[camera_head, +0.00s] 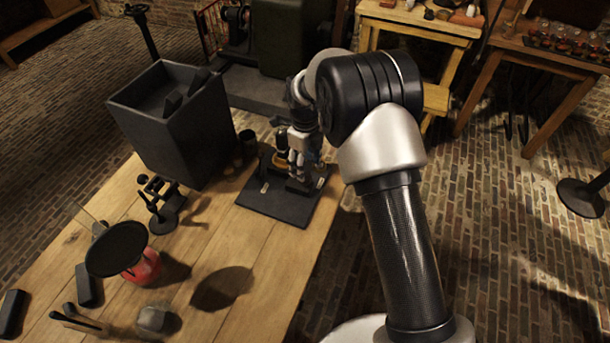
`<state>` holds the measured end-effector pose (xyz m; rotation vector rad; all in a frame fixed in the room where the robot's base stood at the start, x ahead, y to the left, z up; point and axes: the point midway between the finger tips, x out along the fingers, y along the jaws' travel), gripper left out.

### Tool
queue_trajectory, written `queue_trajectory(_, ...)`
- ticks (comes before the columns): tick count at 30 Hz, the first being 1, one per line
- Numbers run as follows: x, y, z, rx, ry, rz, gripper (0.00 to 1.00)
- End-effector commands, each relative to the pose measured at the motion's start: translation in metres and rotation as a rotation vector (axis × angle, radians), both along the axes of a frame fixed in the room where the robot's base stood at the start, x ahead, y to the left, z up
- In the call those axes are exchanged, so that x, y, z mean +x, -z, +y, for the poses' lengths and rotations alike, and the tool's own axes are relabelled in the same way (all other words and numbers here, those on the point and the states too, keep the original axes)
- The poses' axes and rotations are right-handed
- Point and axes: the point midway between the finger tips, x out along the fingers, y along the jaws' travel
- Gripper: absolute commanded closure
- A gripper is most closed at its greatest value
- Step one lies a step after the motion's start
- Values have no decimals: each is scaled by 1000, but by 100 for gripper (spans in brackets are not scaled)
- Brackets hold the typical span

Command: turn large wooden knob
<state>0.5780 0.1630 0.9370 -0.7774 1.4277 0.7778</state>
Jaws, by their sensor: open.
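A small apparatus stands on a flat black base (275,207) on the wooden table. It has dark upright parts and an orange-brown rounded part (280,160). I cannot tell for sure whether this part is the large wooden knob. My gripper (296,162) points down over the apparatus, just right of the orange-brown part. It is open, and no object shows between its fingers. At this size I cannot tell whether the fingers touch anything. My gripper and wrist hide part of the apparatus.
A tall dark grey box (165,125) stands left of the apparatus, with a small dark cup (247,142) between them. A black stand (160,207) and a red jar (145,268) under a black disc (117,248) are nearer on the table (262,275). The table's right edge is close to the base.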

Motion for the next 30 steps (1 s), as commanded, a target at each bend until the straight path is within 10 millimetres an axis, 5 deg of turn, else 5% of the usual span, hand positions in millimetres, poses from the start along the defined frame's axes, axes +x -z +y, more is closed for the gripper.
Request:
queue_trajectory(7, 0, 39, 0, 0, 0, 0, 44)
queue_trajectory(20, 0, 47, 0, 1, -1, -1, 44)
queue_trajectory(30, 0, 47, 0, 1, -1, -1, 67)
